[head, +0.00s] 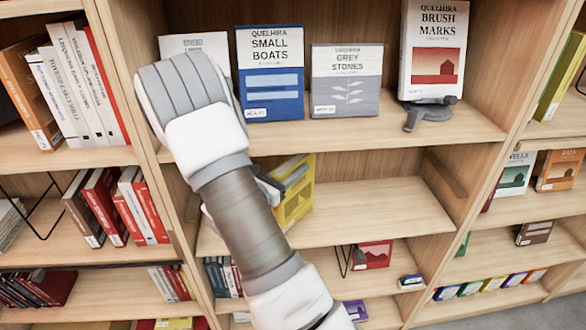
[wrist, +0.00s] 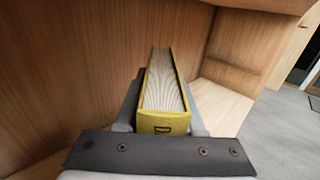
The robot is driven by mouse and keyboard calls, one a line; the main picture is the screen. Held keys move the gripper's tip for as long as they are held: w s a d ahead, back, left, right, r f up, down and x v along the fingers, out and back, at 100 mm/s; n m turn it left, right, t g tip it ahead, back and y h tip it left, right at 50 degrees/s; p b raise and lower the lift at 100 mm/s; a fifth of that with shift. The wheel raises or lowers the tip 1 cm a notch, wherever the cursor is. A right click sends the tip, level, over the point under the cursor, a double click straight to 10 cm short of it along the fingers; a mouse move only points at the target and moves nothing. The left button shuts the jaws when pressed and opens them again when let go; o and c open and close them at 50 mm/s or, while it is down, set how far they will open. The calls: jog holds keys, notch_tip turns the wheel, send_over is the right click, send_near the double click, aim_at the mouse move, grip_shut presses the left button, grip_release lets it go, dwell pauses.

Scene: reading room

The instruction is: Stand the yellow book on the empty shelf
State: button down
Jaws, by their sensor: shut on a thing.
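The yellow book (head: 296,196) is upright, slightly tilted in the picture, at the left part of the empty shelf (head: 375,205). My gripper (head: 268,190) is shut on it, mostly hidden behind my arm. In the wrist view the book (wrist: 164,85) lies lengthwise between my two fingers (wrist: 160,122), its page edges facing the camera. The shelf's wooden walls stand on both sides of it. I cannot tell whether the book's lower edge touches the shelf board.
The shelf above holds face-out books, including Small Boats (head: 270,75), Grey Stones (head: 346,82) and Brush Marks (head: 433,50) on a dark stand (head: 430,112). The shelf below holds a red book (head: 373,255). The empty shelf is clear right of the yellow book.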

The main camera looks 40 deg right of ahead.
jog(key=shift+f, duration=0.1)
jog(key=c, duration=0.5)
grip_release()
